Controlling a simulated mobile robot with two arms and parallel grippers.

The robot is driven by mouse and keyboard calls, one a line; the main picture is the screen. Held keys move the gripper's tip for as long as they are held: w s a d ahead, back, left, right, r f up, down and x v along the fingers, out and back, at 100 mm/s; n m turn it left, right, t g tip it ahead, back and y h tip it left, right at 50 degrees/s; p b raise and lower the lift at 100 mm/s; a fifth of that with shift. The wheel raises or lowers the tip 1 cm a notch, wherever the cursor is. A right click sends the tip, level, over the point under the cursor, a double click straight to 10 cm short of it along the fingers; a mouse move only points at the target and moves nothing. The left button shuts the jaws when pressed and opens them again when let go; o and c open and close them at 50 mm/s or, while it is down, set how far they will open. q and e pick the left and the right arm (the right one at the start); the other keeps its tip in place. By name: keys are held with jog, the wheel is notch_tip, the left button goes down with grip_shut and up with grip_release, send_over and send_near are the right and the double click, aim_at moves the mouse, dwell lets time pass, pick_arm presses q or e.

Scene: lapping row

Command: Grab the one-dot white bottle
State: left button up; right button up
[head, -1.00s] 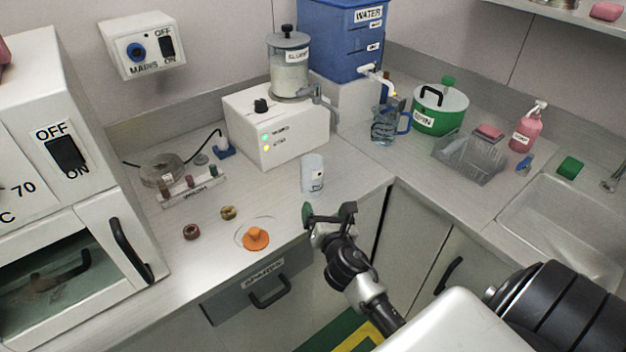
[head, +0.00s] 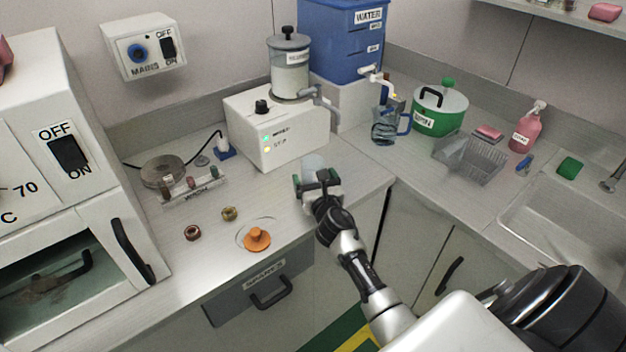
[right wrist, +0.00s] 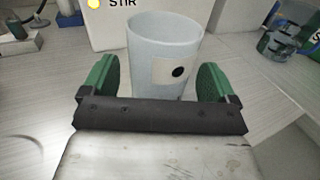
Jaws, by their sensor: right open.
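The white bottle (head: 313,163) stands upright on the counter in front of the stirrer box, partly hidden by my right gripper in the head view. In the right wrist view the bottle (right wrist: 163,50) shows an open top and a pale label with one black dot. My right gripper (head: 318,182) is open, with its green finger pads on either side of the bottle. My left gripper is not in view.
The white stirrer box (head: 275,130) stands close behind the bottle. The blue water tank (head: 341,40) and a jug (head: 390,125) are behind to the right. An orange knobbed piece (head: 257,239) and small rings (head: 192,233) lie to the left. The counter's front edge is near.

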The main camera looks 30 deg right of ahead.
jog(key=shift+x, duration=0.9)
jog(key=shift+c, duration=0.3)
jog(key=c, duration=1)
jog(key=shift+o, duration=0.2)
jog(key=shift+r, duration=0.1)
